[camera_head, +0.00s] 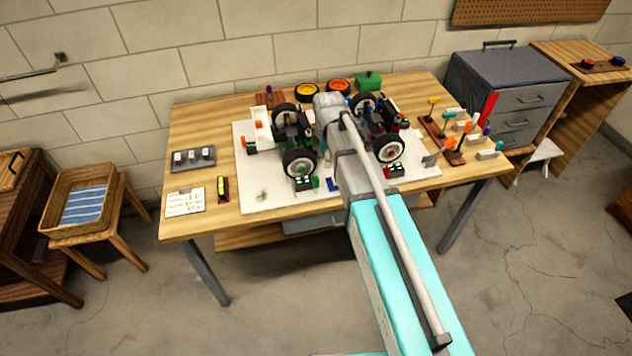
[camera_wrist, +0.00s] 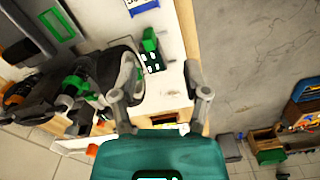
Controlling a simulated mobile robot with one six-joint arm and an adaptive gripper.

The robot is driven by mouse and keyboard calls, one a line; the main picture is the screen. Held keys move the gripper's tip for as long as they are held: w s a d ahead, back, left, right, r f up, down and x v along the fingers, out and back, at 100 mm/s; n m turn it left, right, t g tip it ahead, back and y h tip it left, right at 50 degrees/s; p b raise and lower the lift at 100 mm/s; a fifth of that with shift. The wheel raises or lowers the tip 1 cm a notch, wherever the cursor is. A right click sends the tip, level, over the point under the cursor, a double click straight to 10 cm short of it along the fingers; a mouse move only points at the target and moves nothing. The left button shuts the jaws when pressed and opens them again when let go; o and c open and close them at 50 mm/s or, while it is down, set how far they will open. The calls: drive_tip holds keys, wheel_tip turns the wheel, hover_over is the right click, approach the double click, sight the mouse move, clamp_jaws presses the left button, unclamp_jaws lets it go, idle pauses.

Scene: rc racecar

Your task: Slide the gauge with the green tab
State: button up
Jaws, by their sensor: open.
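The gauge with the green tab (camera_head: 316,182) lies on the white mat (camera_head: 262,192) in front of the car's left front wheel (camera_head: 300,162). In the wrist view, its green tab (camera_wrist: 149,40) stands up beside a dark, white-marked block (camera_wrist: 153,62). My gripper (camera_wrist: 160,82) is open, with one finger on each side of the picture and the gauge just beyond and between the fingertips. I see nothing held. In the head view my arm hides the gripper. The racecar (camera_head: 290,135) stands on the mat, its middle hidden by my arm.
A similar gauge with a red tab (camera_head: 388,171) lies by the right front wheel (camera_head: 389,148). A blue bracket-like piece (camera_head: 333,184) lies between them. Tool stands (camera_head: 450,142) fill the table's right side. A note card (camera_head: 185,201) and a yellow-topped holder (camera_head: 222,189) lie at left.

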sight(316, 177)
drive_tip(key=w+a+n, duration=0.2)
drive_tip(key=a+n, duration=0.1)
drive_tip(key=shift+a, duration=0.2)
drive_tip(key=shift+f, duration=0.1)
wheel_tip(316, 177, down, 14)
drive_tip(key=b, duration=1.3)
drive_tip(key=shift+r+b, duration=0.25)
drive_tip(key=shift+b, duration=0.15)
idle(0.3)
clamp_jaws()
